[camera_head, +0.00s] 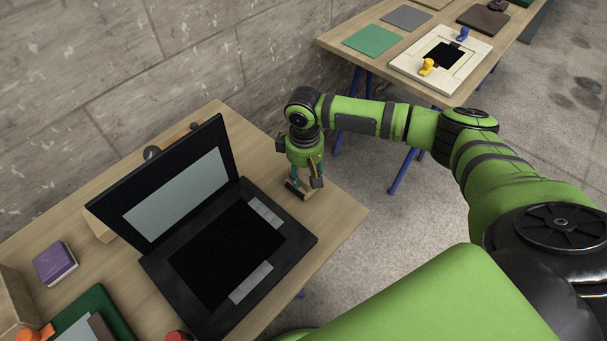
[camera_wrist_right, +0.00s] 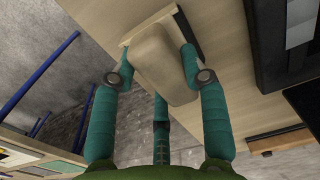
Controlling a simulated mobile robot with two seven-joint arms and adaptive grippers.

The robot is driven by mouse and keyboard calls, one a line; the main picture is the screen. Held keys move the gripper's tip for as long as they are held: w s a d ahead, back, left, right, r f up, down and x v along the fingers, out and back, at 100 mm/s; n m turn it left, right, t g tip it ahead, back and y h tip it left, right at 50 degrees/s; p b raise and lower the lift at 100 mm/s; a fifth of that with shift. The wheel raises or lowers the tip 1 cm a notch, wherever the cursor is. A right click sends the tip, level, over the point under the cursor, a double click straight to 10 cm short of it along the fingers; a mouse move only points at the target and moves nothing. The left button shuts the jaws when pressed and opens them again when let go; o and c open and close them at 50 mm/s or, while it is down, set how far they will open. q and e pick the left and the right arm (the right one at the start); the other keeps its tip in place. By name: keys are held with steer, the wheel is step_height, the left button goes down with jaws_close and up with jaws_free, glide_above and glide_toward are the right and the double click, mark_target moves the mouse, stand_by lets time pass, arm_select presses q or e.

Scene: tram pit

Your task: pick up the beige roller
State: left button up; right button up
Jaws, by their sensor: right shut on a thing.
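My right gripper (camera_head: 301,184) points down at the right end of the near wooden table, beyond the open black case. In the right wrist view its teal fingers (camera_wrist_right: 160,85) are closed around the beige roller (camera_wrist_right: 165,62), a rounded pale block. The roller is close to a light wooden piece with a dark strip (camera_wrist_right: 186,22); I cannot tell whether it is lifted off it. In the head view the fingers mostly hide the roller. My left gripper is not in view.
The open black case (camera_head: 225,255) fills much of the near wooden table (camera_head: 340,212). A purple block (camera_head: 55,263) lies at left. A second table behind holds a white frame (camera_head: 400,64), a green mat (camera_head: 372,40) and a grey mat (camera_head: 406,17). A stone wall (camera_head: 60,100) runs behind.

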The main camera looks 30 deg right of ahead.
steer(key=r, duration=0.2)
steer(key=r+b, duration=0.1)
steer(key=r, duration=0.1)
steer(key=shift+d+r, duration=0.1)
steer(key=shift+d, duration=0.3)
steer(key=s+d+r+b, duration=0.2)
steer(key=s+d+r, duration=0.3)
steer(key=d, duration=0.4)
steer(key=shift+d+r, duration=0.35)
steer(key=shift+r, duration=0.5)
steer(key=shift+o, duration=0.9)
steer(key=shift+a, duration=0.1)
